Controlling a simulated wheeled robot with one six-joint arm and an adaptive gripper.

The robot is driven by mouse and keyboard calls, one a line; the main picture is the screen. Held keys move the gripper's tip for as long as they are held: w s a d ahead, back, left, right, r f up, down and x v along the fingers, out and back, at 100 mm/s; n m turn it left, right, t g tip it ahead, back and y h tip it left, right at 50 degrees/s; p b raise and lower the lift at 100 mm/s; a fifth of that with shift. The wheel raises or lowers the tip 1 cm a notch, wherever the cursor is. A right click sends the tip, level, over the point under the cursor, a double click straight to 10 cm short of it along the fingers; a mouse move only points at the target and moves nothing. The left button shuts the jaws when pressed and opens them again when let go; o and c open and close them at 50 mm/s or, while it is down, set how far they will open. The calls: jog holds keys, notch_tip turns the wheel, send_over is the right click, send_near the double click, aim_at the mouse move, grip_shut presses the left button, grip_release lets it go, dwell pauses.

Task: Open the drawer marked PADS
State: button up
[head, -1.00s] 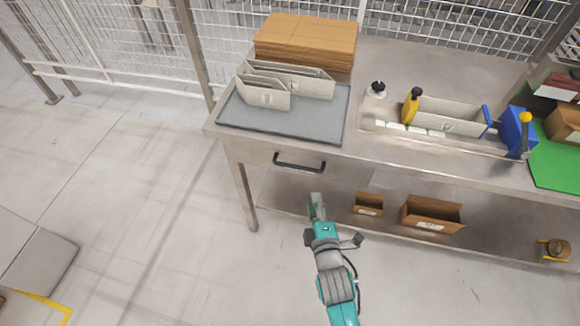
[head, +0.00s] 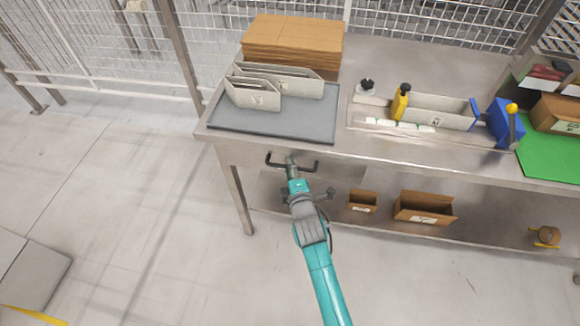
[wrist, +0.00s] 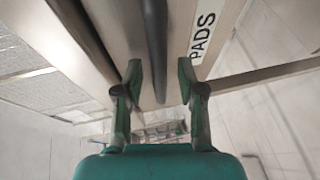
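The drawer (head: 236,153) is set under the left end of the metal table, and its front looks flush with the frame. Its black bar handle (head: 308,168) sticks out from the front. In the wrist view the PADS label (wrist: 203,36) is on the drawer front, beside the dark handle (wrist: 155,45). My gripper (head: 290,161) is at the middle of the handle. In the wrist view my gripper (wrist: 160,78) is open, with one green finger on each side of the handle bar and a gap visible on both sides.
Small open boxes (head: 424,207) stand on the lower shelf to the right.

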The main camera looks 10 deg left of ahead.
jog(key=shift+w+a, duration=0.15)
jog(key=shift+w, duration=0.3)
grip_shut()
jog(key=shift+f, duration=0.1)
